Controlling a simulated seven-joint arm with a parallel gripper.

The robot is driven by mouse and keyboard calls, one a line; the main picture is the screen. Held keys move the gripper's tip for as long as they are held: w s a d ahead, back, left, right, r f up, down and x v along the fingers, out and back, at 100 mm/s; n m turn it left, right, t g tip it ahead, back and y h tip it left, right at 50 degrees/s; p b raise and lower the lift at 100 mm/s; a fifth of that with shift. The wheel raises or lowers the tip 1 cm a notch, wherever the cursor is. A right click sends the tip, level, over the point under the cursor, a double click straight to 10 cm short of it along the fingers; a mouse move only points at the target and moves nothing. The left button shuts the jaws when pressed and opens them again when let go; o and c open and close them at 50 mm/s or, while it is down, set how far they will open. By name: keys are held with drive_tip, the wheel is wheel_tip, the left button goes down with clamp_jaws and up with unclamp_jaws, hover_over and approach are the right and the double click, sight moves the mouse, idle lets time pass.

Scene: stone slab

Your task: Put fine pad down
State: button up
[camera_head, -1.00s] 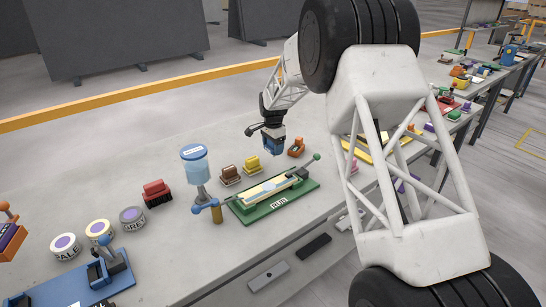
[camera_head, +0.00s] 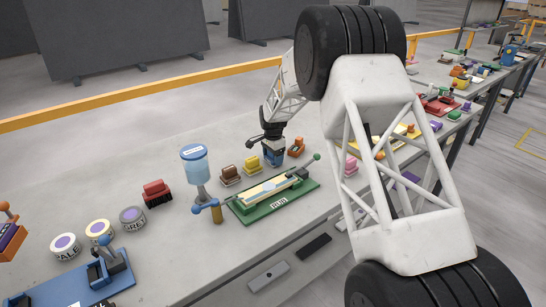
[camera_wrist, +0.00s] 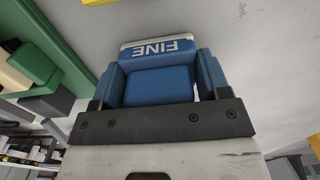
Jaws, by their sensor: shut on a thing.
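The fine pad (camera_wrist: 158,80) is a blue block with a pale edge marked FINE, seen close in the wrist view. My gripper (camera_wrist: 160,92) is shut on it, with a blue finger on each side. In the head view the fine pad (camera_head: 272,158) is at or just above the grey bench top, between the yellow pad (camera_head: 251,164) and the orange-brown holder (camera_head: 296,147). My gripper (camera_head: 273,143) is above it. Whether the pad touches the bench is hard to tell.
A green fixture (camera_head: 272,205) with a pale strip and a lever stands just in front. A brown pad (camera_head: 230,175) and a blue-topped dispenser (camera_head: 195,165) are to the left. The bench (camera_head: 150,145) behind them is clear.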

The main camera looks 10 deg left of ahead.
drive_tip(key=o, duration=1.1)
wheel_tip(320, 180, up, 12)
drive_tip(key=shift+f, duration=0.2)
drive_tip(key=shift+r, duration=0.3)
idle(0.5)
